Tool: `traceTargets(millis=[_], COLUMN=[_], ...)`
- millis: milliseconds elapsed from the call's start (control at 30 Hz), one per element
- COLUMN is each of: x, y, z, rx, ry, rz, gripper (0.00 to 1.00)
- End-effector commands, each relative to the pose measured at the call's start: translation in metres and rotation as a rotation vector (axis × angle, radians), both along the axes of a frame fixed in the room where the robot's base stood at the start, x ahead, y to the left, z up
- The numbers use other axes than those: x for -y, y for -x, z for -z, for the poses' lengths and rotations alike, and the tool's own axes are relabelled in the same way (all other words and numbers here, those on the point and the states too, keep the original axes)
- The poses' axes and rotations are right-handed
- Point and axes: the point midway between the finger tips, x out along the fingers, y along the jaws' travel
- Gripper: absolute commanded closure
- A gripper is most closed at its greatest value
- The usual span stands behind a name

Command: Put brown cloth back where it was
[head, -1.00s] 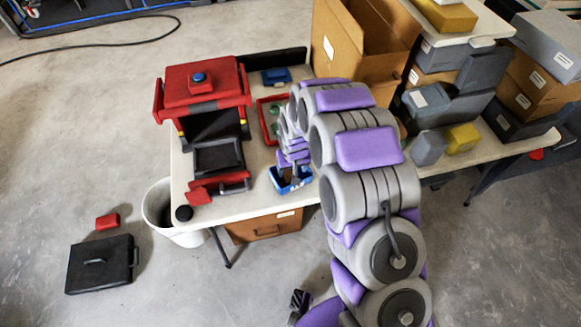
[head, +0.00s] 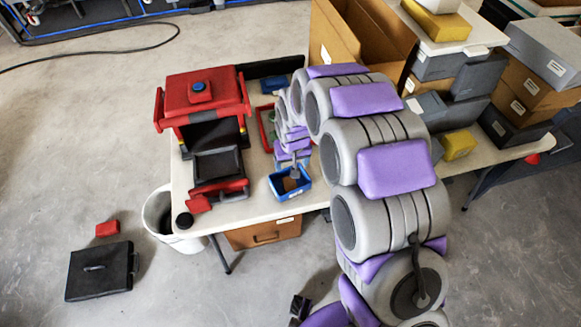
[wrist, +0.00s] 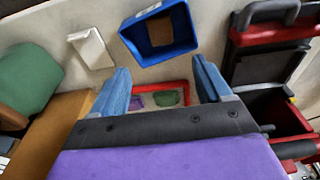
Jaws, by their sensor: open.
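A blue bin (head: 297,193) stands at the front of the white table, right of the red and black machine. The brown cloth (head: 292,184) lies inside it and looks like a flat brown patch. In the wrist view the blue bin (wrist: 130,42) is at the top, with the brown cloth (wrist: 159,34) on its floor. My gripper (head: 293,163) is close above the bin in the head view.
A red tray (wrist: 176,87) with green and purple pieces sits behind my fingers. The red and black machine (head: 203,95) stands on the left of the table. A large open cardboard box (head: 375,35) and stacked boxes fill the right. A white bucket (head: 160,212) is on the floor.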

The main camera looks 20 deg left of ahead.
Motion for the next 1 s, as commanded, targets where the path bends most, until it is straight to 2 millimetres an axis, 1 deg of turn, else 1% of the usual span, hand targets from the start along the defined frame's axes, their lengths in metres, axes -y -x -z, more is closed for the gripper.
traceTargets(millis=[33, 133, 233, 467, 567, 667, 767, 800, 867, 900, 967, 1000], x=[0.000, 0.001, 0.002, 0.003, 0.012, 0.034, 0.068, 0.084, 0.106, 0.120, 0.141, 0.154], y=[0.001, 0.002, 0.003, 0.004, 0.005, 0.010, 0.022, 0.030, 0.041, 0.050, 0.064, 0.074], z=[-0.013, -0.025, -0.030, -0.032, -0.039, -0.059, -0.086, -0.096, -0.113, -0.123, -0.136, -0.145], rx=[0.003, 0.001, 0.000, -0.001, -0.004, -0.013, -0.032, -0.043, -0.058, -0.068, -0.084, -0.095], ry=[-0.002, -0.001, 0.000, 0.000, 0.001, 0.006, 0.017, 0.022, 0.029, 0.035, 0.042, 0.048], rz=[0.000, 0.000, 0.000, 0.001, 0.012, 0.039, 0.083, 0.102, 0.131, 0.150, 0.177, 0.196], gripper=[0.22, 0.22, 0.22, 0.22, 0.22, 0.22, 0.22, 0.22, 0.22, 0.22, 0.22, 0.22])
